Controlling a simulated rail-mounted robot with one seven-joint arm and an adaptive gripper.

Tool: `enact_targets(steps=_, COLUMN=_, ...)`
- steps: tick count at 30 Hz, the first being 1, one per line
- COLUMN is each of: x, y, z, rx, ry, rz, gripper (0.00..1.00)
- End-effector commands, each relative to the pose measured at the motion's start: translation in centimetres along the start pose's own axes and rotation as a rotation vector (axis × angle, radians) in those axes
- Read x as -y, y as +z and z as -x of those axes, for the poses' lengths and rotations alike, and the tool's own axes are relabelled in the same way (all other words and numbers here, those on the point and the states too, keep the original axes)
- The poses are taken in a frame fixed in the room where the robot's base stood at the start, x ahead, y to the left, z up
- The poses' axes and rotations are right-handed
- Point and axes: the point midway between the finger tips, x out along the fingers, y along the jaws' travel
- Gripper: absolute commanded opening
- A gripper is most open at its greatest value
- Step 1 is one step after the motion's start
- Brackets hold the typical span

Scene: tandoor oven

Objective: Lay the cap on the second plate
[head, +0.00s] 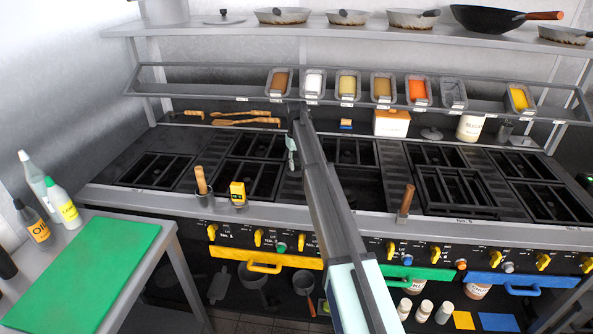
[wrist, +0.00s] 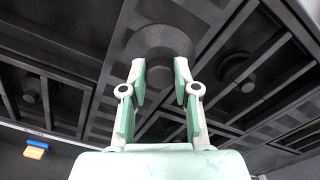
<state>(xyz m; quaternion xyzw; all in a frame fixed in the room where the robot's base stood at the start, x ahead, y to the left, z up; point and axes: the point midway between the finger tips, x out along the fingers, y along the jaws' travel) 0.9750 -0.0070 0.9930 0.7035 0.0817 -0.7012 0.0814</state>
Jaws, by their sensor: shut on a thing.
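My gripper (wrist: 160,88) shows in the wrist view with its two green-padded fingers closed on the stem of a dark round cap (wrist: 160,38). The cap's wide disc lies beyond the fingertips, over the dark burner grates. In the head view my gripper (head: 291,150) is low over the stove, left of the picture's middle, and my arm hides part of it. The cap cannot be made out there. The second plate from the left (head: 245,180) is a black grated section beside my gripper. Whether the cap touches a grate is unclear.
A rail of food containers (head: 347,84) runs above the stove's back. A sponge (wrist: 36,148) and a white box (head: 391,123) are at the back.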

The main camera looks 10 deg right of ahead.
Motion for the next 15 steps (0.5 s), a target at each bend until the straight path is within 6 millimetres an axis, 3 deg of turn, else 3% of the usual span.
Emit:
enact_targets(steps=5, x=0.0, y=0.0, z=-0.8, rx=-0.001, ry=0.0, rz=0.0, gripper=0.0)
enact_targets(steps=15, x=0.0, y=0.0, z=-4.5, rx=-0.001, ry=0.0, rz=0.0, gripper=0.0)
